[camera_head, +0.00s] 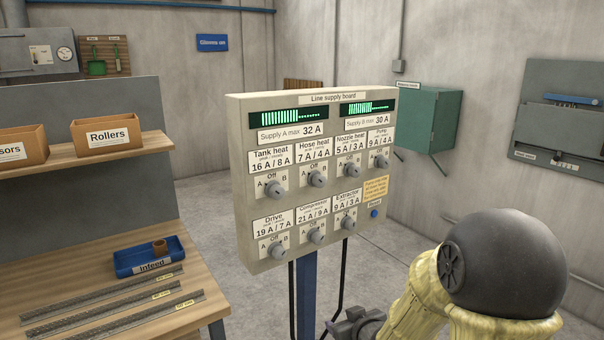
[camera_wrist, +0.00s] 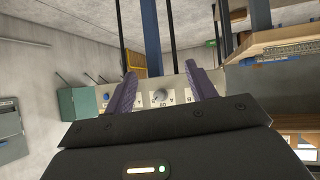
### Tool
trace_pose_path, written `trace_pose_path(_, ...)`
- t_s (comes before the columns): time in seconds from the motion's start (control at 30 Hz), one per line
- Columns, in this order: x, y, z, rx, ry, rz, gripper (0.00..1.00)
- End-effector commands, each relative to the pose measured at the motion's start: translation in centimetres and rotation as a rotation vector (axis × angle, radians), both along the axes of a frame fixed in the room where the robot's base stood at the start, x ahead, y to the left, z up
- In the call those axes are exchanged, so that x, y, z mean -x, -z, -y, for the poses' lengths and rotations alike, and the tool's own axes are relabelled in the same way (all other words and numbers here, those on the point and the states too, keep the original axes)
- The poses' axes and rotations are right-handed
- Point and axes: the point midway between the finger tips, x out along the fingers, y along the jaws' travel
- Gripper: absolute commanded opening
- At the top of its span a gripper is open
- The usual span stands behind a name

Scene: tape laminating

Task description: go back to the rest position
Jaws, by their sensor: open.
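The line supply board (camera_head: 330,165) stands upright on a blue post in the middle of the head view, with two rows of rotary knobs and two green displays. In the wrist view, its lower part (camera_wrist: 172,97) shows upside down, with one knob (camera_wrist: 161,96) between my fingers. My gripper (camera_wrist: 164,85) is open, its two purple fingers apart with nothing held between them. How far the fingers are from the board's face I cannot tell. In the head view my arm is at the lower right; the fingers are not clear there.
A workbench (camera_head: 205,290) at the left bears a blue Infeed tray (camera_head: 130,262) and metal strips. A shelf above it holds a Rollers box (camera_head: 107,136). A green cabinet (camera_head: 430,120) hangs on the back wall. The floor behind the board is clear.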

Motion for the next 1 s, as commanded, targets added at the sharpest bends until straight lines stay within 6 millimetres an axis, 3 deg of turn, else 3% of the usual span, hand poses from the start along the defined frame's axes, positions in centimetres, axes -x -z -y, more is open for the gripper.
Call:
trace_pose_path(0.3, 8.2, 1.0, 4.1, 0.087, 0.207, -0.368, 0.56)
trace_pose_path(0.73, 18.1, 0.7, 5.1, 0.058, 0.354, -0.727, 0.56)
trace_pose_path(1.0, 18.3, -3.6, 5.1, 0.056, 0.357, -0.740, 0.56)
